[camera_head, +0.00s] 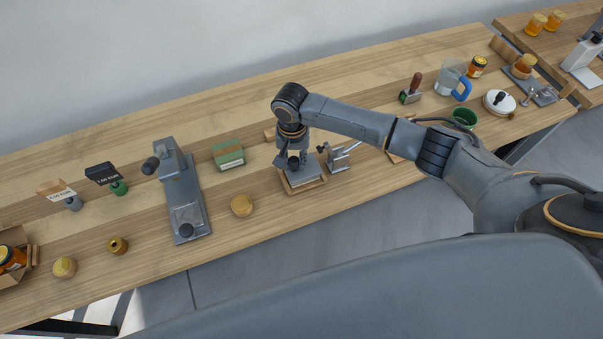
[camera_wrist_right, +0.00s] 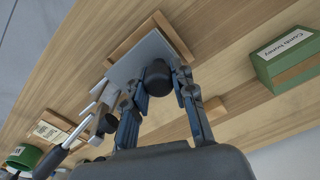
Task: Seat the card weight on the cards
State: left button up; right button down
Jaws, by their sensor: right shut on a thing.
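The card weight is a grey plate (camera_head: 304,176) with a dark round knob (camera_wrist_right: 157,77). My right gripper (camera_head: 293,163) is shut on the knob, with its fingers on either side of it in the wrist view (camera_wrist_right: 163,82). The plate is over a shallow wooden tray (camera_head: 306,188), whose rim also shows in the wrist view (camera_wrist_right: 132,38). I cannot tell whether the plate rests in the tray or hangs just above it. No cards show there; the plate and gripper hide the tray's inside. My left gripper is not in view.
A metal lever tool (camera_head: 340,160) stands close right of the tray. A green box (camera_head: 229,155), a round wooden piece (camera_head: 242,205) and a grey press (camera_head: 182,195) are to the left. A stamp (camera_head: 412,90), jug (camera_head: 451,78) and green cup (camera_head: 464,117) are farther right.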

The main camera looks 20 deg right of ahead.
jog(key=shift+r, duration=0.1)
dwell(0.3)
jog(key=shift+p, duration=0.5)
jog(key=shift+f+b, duration=0.45)
jog(key=shift+f, duration=0.7)
dwell(0.8)
jog(key=shift+p, duration=0.45)
dwell(0.5)
jog(key=shift+s+f, duration=0.1)
jog(key=shift+f, duration=0.4)
dwell(1.0)
jog(key=shift+p, duration=0.4)
dwell(0.4)
